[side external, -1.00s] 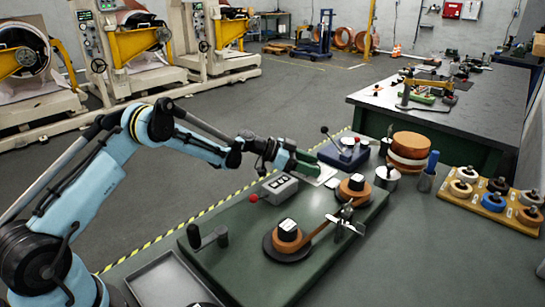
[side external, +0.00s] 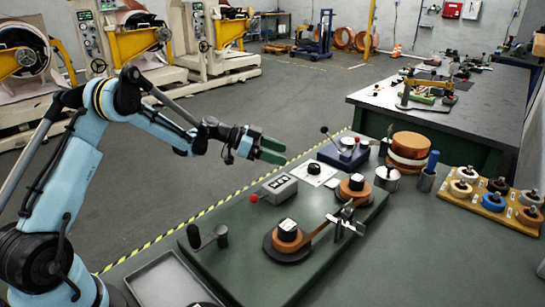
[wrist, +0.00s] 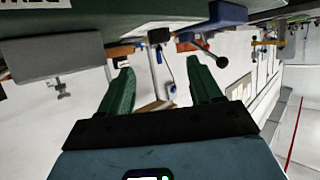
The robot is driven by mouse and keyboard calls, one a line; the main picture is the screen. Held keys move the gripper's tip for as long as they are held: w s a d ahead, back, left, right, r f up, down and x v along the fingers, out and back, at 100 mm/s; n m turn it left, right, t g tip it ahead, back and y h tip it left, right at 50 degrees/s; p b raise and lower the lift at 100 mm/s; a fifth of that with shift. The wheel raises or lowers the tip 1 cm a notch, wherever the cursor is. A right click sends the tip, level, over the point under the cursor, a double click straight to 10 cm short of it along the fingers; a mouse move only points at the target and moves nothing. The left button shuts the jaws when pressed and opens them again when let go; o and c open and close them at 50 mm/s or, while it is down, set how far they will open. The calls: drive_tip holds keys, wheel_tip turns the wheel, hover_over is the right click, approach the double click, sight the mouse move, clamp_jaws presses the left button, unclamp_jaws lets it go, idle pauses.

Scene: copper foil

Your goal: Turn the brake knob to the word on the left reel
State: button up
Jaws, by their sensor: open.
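A black round knob (side external: 314,168) stands on a white dial card (side external: 315,175) at the far end of the green base plate (side external: 240,255). Which way the knob points is too small to tell. The left copper reel (side external: 287,245) and the right copper reel (side external: 353,193) sit on the plate. The left reel has a white label (side external: 288,226) on its black hub; its word is too small to read. My gripper (side external: 281,152), with green fingers, is open and empty, up and left of the knob. In the wrist view its fingers (wrist: 160,68) are spread.
A grey box (side external: 280,188) with a red-tipped lever stands left of the knob. A blue device with a lever (side external: 343,152) stands behind it. A crank handle (side external: 208,237) is at the plate's near left. A copper strip runs between the reels through a metal clamp (side external: 345,220).

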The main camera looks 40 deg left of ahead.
drive_tip(key=shift+v, duration=0.9)
drive_tip(key=shift+d, duration=0.1)
drive_tip(key=n+g+y, duration=0.2)
drive_tip(key=g+y, duration=0.1)
approach(314, 165)
drive_tip(key=shift+s+d+f, duration=0.1)
drive_tip(key=shift+s+d, duration=0.15)
drive_tip(key=shift+d, duration=0.1)
wheel_tip(314, 165, up, 6)
drive_tip(key=d+n+g+y, duration=0.2)
drive_tip(key=d+n+y, duration=0.1)
drive_tip(key=y, duration=0.2)
drive_tip(key=x, duration=1.2)
drive_tip(key=shift+w+a+f, duration=0.2)
drive_tip(key=shift+w, duration=0.1)
drive_tip(key=c, duration=1)
drive_tip(key=shift+c, duration=0.2)
